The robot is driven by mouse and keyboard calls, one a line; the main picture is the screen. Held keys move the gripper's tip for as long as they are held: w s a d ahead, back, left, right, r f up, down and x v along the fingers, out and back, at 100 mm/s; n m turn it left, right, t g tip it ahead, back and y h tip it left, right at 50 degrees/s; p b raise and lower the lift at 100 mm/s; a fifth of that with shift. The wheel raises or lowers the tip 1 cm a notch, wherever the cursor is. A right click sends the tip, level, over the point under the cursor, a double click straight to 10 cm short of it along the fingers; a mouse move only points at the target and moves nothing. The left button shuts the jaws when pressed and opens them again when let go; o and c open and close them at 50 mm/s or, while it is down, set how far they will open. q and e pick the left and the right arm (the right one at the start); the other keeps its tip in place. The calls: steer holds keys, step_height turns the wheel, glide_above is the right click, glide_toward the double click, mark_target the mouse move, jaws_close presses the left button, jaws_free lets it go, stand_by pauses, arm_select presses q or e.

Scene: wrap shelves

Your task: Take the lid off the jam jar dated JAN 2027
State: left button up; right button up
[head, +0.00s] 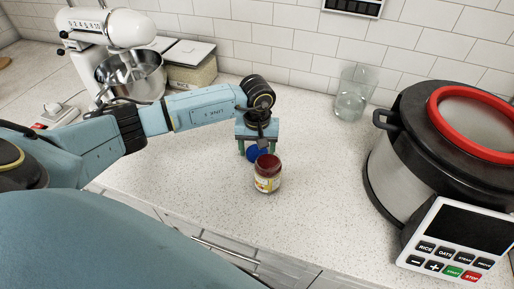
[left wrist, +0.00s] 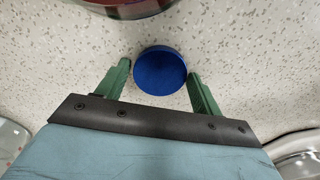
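The jam jar (head: 267,180) stands upright on the counter with its mouth uncovered and dark red jam showing. Its label is too small to read a date. Part of the jar (left wrist: 128,8) shows at the top of the left wrist view. A round blue lid (head: 256,154) appears to lie on the counter just behind the jar, apart from it. The lid (left wrist: 160,71) also shows in the left wrist view. My left gripper (head: 256,149) points down, its green fingers apart on either side of the lid, with narrow gaps visible. My right gripper is not in view.
A rice cooker (head: 395,180) with a red-ringed lid stands at the right. A clear glass (head: 352,100) is near the wall. A white stand mixer (head: 120,60) and a box (head: 190,72) are at the back left. The counter between jar and cooker is clear.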

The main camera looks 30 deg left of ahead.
arm_select(q)
steer(key=shift+o, duration=1.1)
steer(key=shift+r, duration=0.1)
